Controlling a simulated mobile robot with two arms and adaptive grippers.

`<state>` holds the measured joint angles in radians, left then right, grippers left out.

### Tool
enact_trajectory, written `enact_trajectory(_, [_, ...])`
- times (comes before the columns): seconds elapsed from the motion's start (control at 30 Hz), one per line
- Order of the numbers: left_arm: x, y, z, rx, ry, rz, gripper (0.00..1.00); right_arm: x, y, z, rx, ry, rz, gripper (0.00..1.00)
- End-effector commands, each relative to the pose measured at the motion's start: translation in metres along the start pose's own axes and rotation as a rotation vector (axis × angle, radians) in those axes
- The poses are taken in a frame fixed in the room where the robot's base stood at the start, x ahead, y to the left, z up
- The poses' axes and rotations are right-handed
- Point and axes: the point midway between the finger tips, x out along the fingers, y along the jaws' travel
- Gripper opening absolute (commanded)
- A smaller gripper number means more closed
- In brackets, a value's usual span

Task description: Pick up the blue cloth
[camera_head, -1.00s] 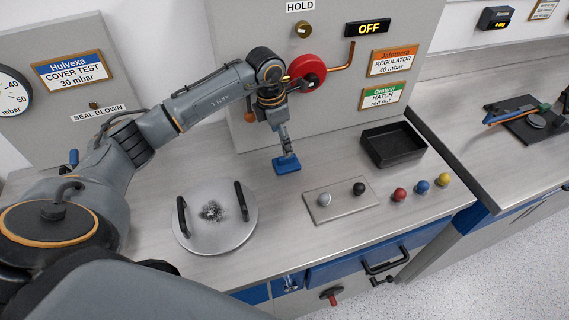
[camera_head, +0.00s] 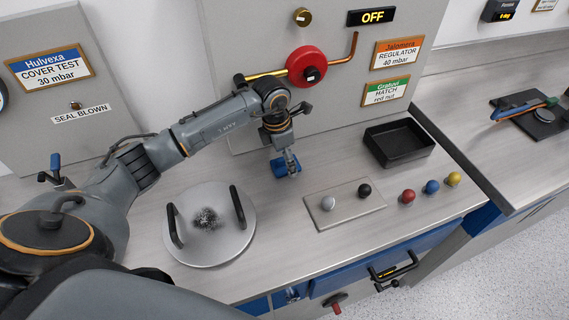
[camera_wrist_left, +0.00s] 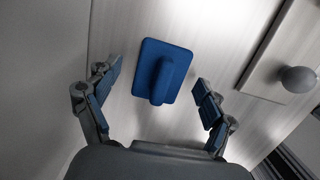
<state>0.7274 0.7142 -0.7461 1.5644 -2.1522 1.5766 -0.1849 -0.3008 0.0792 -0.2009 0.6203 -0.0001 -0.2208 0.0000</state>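The blue cloth (camera_head: 279,168) lies on the grey counter in the head view, partly hidden by my left gripper. It also shows in the left wrist view (camera_wrist_left: 149,62) as a flat blue square with a raised ridge in its middle. My left gripper (camera_head: 287,167) points down above the cloth. In the left wrist view its fingers (camera_wrist_left: 158,85) are spread wide, one to each side of the cloth, with nothing between the pads touching it. My right gripper is not in either view.
A round metal lid (camera_head: 211,251) with two black handles and a dark smudge lies left of the cloth. A plate (camera_head: 345,212) with grey and black knobs lies to the right. A black tray (camera_head: 399,143) stands behind several coloured knobs. The panel wall rises behind.

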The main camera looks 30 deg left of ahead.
Motion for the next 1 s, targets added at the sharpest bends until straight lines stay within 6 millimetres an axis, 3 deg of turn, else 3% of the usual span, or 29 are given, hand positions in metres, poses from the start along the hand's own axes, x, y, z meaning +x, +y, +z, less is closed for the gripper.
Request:
enact_trajectory(0.03, [0.0, 0.0, 0.0, 0.0, 0.0, 0.0, 0.71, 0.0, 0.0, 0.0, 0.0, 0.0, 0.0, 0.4])
enact_trajectory(0.23, [0.0, 0.0, 0.0, 0.001, 0.001, -0.001, 0.3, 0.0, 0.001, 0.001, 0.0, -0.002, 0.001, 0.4])
enact_trajectory(0.7, [-0.005, 0.001, 0.0, 0.0, 0.003, 0.001, 0.29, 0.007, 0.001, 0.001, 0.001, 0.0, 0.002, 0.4])
enact_trajectory(0.87, [-0.029, 0.002, 0.005, 0.001, -0.003, 0.005, 0.29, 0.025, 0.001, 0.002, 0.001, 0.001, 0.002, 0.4])
enact_trajectory(1.0, [-0.063, -0.011, -0.015, 0.002, -0.002, 0.007, 0.29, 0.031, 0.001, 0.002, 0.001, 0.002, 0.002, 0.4])
